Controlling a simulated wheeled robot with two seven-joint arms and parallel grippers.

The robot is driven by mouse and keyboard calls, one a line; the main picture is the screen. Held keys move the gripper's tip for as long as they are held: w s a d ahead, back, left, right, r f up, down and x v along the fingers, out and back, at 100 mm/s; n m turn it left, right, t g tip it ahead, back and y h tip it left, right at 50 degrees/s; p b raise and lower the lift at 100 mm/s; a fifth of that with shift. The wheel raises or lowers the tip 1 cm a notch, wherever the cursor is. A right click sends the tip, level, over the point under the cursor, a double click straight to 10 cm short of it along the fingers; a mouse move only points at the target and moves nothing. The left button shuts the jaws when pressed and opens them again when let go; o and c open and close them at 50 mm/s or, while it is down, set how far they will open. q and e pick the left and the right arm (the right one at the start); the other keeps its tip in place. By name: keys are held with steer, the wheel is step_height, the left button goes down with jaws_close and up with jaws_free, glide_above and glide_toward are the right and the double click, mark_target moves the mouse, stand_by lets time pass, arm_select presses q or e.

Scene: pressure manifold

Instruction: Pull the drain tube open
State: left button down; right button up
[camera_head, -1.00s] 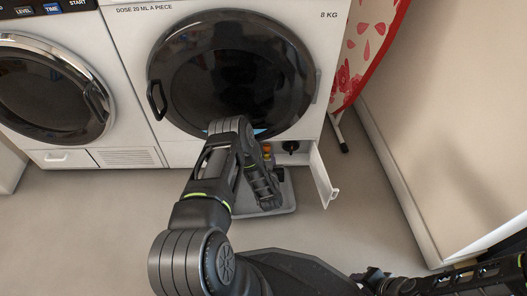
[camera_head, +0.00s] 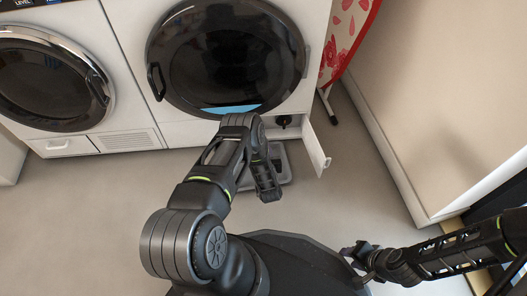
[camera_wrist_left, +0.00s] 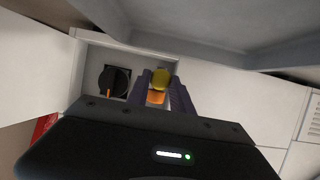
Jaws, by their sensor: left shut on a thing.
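The drain tube shows in the left wrist view as a yellow end (camera_wrist_left: 162,77) with an orange part (camera_wrist_left: 155,97) below it, inside a small open recess low on the washer. My left gripper (camera_wrist_left: 161,88) has its dark fingers on either side of the tube and is shut on it. In the head view my left arm hides the tube and the left fingertips. A black round knob (camera_wrist_left: 114,81) with an orange mark sits beside the tube; it also shows in the head view (camera_head: 284,121). My right gripper (camera_head: 361,256) is low in the head view, away from the washer; its opening is unclear.
The white flap (camera_head: 317,150) stands open right of the recess. A grey tray (camera_head: 287,175) lies on the floor below. The washer's round door (camera_head: 230,60) is shut, with light blue low behind it. An ironing board (camera_head: 345,35) and a wall stand at right.

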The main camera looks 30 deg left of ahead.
arm_select(q)
steer(key=shift+f, duration=0.15)
steer(key=c, duration=1.5)
jaws_free()
steer(key=shift+o, duration=0.5)
steer(key=p+v, duration=0.5)
steer(key=v, duration=0.2)
steer(key=shift+s+d, duration=0.25)
steer(key=shift+d, duration=0.05)
